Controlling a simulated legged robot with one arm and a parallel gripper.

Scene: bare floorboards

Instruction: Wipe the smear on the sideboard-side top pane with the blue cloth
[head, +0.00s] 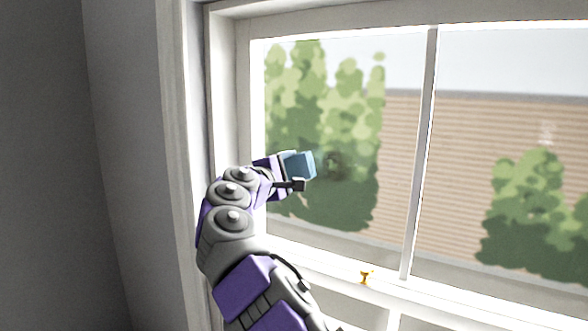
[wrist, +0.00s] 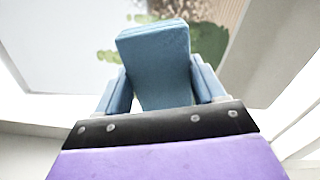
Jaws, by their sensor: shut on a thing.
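The blue cloth (head: 301,165), a folded block, is in my gripper (head: 286,172) in front of the left top pane (head: 398,60). In the wrist view the cloth (wrist: 155,62) sits between the two blue fingers of my gripper (wrist: 162,92), which is shut on it. A dark, blurry smear (head: 336,166) shows on the left top pane, just right of the cloth. A faint whitish smear (head: 547,133) shows on the right top pane (head: 500,65). Whether the cloth touches the glass cannot be told. No sideboard is in view.
A white upright bar (head: 420,150) divides the top panes. A white rail (head: 455,301) runs below them, with a small gold catch (head: 366,276) on it. The white window frame (head: 190,150) and grey wall (head: 110,150) stand at left. Trees and a brick wall are outside.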

